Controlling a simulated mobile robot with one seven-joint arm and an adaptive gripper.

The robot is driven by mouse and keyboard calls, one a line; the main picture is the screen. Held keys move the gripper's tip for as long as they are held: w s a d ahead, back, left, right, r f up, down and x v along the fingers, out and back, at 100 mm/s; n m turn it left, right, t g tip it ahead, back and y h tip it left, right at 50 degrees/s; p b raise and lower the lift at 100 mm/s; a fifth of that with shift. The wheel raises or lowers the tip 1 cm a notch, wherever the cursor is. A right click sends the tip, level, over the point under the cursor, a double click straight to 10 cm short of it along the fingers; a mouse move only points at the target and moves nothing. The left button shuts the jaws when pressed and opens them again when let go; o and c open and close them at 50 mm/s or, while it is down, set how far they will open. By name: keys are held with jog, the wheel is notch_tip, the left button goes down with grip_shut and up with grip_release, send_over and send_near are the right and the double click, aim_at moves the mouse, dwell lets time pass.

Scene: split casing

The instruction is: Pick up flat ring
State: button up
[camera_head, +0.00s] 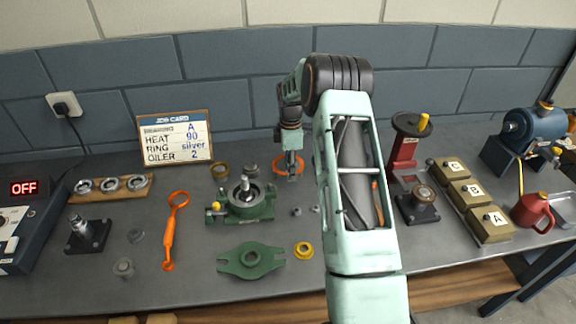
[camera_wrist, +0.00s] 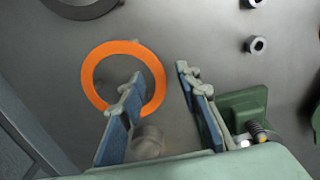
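An orange flat ring (camera_head: 281,172) lies on the grey bench at the back, right of the green casing base (camera_head: 243,205). In the wrist view the flat ring (camera_wrist: 95,62) lies flat, with bare bench showing through its hole. My gripper (camera_head: 291,172) points down at it. In the wrist view my gripper (camera_wrist: 161,80) is open and empty. Its left finger overlaps the ring's hole and lower rim, and its right finger is beyond the ring's right edge. Whether the fingertips touch the bench cannot be told.
A dark ring (camera_wrist: 62,8) lies near the flat ring in the wrist view. Small nuts (camera_wrist: 256,44) lie to the right. Part of the green casing (camera_wrist: 243,110) is close to the right finger. A job card (camera_head: 174,137) stands behind.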

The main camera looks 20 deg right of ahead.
jog(key=shift+f, duration=0.2)
dwell(0.3)
grip_shut()
jog(key=shift+r, duration=0.1)
